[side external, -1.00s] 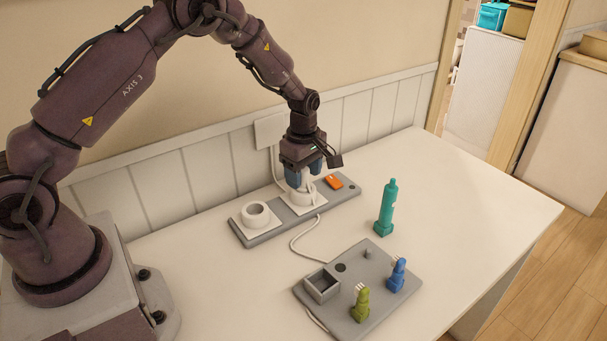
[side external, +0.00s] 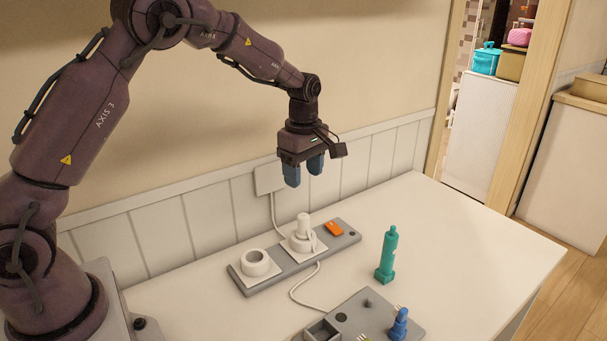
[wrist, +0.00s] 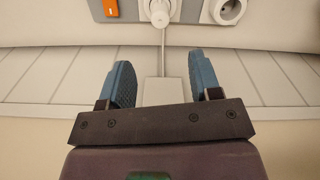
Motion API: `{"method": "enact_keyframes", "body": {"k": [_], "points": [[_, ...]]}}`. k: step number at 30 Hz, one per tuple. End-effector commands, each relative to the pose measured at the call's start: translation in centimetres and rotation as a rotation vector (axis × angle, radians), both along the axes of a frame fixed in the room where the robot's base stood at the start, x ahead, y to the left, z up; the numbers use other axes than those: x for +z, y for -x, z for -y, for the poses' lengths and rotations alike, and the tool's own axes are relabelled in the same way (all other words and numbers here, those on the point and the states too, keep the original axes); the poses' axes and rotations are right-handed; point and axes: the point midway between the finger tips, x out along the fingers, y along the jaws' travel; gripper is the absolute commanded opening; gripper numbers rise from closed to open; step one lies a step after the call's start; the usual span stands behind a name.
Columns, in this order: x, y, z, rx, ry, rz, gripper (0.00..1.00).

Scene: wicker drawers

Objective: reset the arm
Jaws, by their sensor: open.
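My gripper (side external: 304,174) hangs in the air above the grey power strip (side external: 240,284), with its blue fingers apart and nothing between them. In the wrist view its two blue fingers (wrist: 162,84) are also spread and empty. A white plug (side external: 303,228) stands upright in the strip's middle socket, below my gripper and apart from it. The plug also shows at the top of the wrist view (wrist: 158,12).
An empty round white socket (side external: 256,262) is at the strip's left, and an orange switch (side external: 334,228) at its right. A teal bottle-like object (side external: 386,255) stands on the table. A grey tray (side external: 378,314) holds a blue brush-like piece (side external: 399,325). The wall is behind.

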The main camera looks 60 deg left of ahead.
Motion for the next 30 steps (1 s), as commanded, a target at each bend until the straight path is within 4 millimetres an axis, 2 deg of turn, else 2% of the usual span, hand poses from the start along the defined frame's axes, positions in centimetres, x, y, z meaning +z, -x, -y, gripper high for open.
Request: {"method": "enact_keyframes", "body": {"k": [5,8,11,13,21,30], "points": [[0.0,0.0,0.0,-0.035,0.000,0.000,0.58],[-0.1,0.1,-0.1,-0.135,-0.004,-0.001,0.58],[-1.2,1.4,0.0,-0.288,0.001,-0.039,0.58],[-0.9,2.6,0.4,-0.415,0.011,-0.047,0.58],[3.9,8.3,2.8,-0.923,0.025,0.010,0.58],[9.1,15.2,5.3,-1.377,-0.048,0.119,0.58]]}}
